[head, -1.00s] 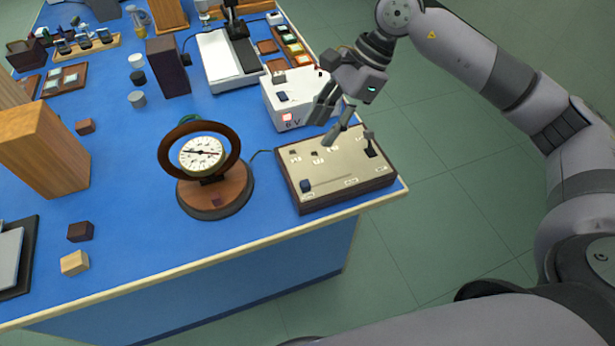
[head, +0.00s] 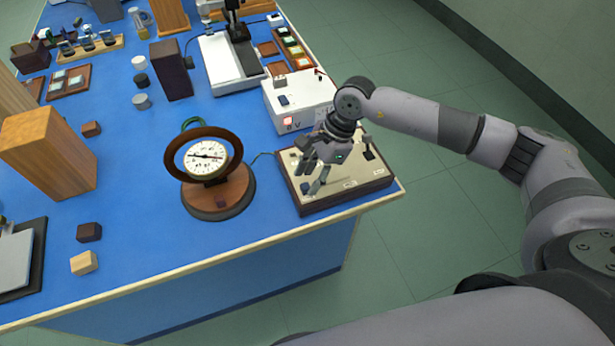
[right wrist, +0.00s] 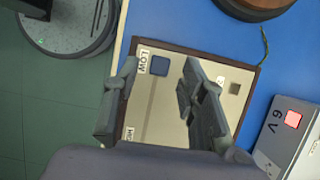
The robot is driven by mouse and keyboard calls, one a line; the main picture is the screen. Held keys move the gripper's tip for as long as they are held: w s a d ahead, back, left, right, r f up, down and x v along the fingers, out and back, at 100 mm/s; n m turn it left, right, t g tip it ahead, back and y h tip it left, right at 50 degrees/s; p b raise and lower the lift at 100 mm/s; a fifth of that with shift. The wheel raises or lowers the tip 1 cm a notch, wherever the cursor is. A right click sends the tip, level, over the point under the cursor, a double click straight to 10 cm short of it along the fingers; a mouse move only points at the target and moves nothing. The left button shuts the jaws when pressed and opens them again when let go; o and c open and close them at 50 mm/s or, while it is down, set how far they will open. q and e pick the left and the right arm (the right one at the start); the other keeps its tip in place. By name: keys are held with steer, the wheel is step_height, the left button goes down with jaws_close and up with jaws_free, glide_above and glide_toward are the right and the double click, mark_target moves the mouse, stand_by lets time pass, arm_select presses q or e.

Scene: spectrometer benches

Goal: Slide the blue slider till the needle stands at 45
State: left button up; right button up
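The blue slider (right wrist: 159,65) sits at the LOW end of its track on the cream control board (right wrist: 165,115); the board (head: 345,195) is at the table's front right corner in the head view. The meter (head: 208,158) has a white dial in a dark round ring on a wooden base; its needle lies nearly level, and its numbers are too small to read. My right gripper (right wrist: 158,90) is open above the board, its fingers on either side of the slider in the right wrist view, apart from it as far as I can tell. My left gripper is out of view.
A white 6 V supply box (head: 300,105) with a red light stands behind the board. A black lever (head: 368,152) rises at the board's right. A cable runs between meter and board. Small blocks (head: 84,263) lie at the left. The blue table is clear in front of the meter.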

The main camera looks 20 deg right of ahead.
steer(key=shift+x, duration=1.1)
steer(key=shift+c, duration=0.5)
jaws_close()
